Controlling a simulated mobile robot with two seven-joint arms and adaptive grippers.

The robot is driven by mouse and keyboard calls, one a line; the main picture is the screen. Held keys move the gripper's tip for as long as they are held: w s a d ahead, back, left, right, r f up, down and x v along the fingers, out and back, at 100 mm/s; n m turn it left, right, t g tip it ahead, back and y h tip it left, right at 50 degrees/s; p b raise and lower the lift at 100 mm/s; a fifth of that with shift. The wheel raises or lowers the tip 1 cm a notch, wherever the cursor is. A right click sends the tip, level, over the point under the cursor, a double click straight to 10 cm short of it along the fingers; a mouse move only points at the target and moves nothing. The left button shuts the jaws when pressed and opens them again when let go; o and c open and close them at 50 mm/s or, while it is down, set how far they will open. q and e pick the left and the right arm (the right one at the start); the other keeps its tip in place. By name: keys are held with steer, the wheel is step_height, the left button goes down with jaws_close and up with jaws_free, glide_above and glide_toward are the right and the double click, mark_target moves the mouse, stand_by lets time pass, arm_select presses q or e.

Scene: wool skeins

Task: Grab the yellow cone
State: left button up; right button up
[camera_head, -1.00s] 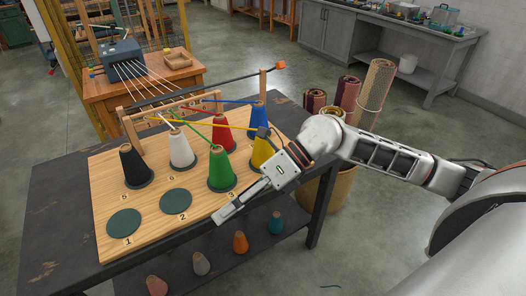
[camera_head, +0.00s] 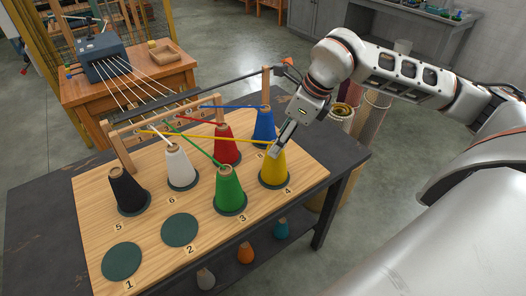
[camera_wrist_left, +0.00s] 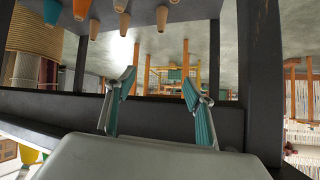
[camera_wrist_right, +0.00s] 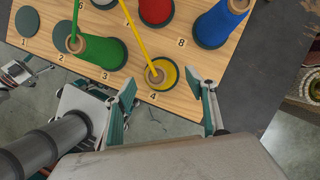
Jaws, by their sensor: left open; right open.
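The yellow cone (camera_head: 274,172) stands upright on the dark pad by label 4 on the wooden board (camera_head: 200,245), with a yellow strand running from its top. My right gripper (camera_head: 279,146) points down at the cone's top and hides part of it. In the right wrist view, the yellow cone (camera_wrist_right: 168,72) appears just beyond and between the spread fingers (camera_wrist_right: 163,89), which are open and empty. I cannot tell whether they touch it. My left gripper (camera_wrist_left: 158,78) is open and empty in its own wrist view, and does not show in the head view.
The green (camera_head: 229,188), red (camera_head: 226,145), blue (camera_head: 263,124), white (camera_head: 180,166) and black (camera_head: 128,190) cones stand close by. Pads 1 (camera_head: 122,262) and 2 (camera_head: 180,230) are empty. A wooden rack (camera_head: 160,112) and taut strands cross behind. Smaller cones sit on the lower shelf.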

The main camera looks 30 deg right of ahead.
mark_target(275, 161)
steer(key=shift+w+f, duration=0.15)
steer(key=shift+w, duration=0.3)
steer(key=shift+a+f, duration=0.1)
steer(key=shift+f, duration=0.1)
steer(key=shift+a+f, duration=0.25)
steer(key=shift+f, duration=0.7)
steer(key=shift+w+a+f, duration=0.15)
steer(key=shift+a+f, duration=0.05)
steer(key=shift+f, duration=0.15)
steer(key=x, duration=0.3)
steer(key=shift+a+f, duration=0.15)
steer(key=shift+a, duration=0.1)
steer(key=shift+w+f, duration=0.15)
steer(key=shift+f, duration=0.25)
steer(key=shift+r, duration=0.1)
steer(key=c, duration=1.3)
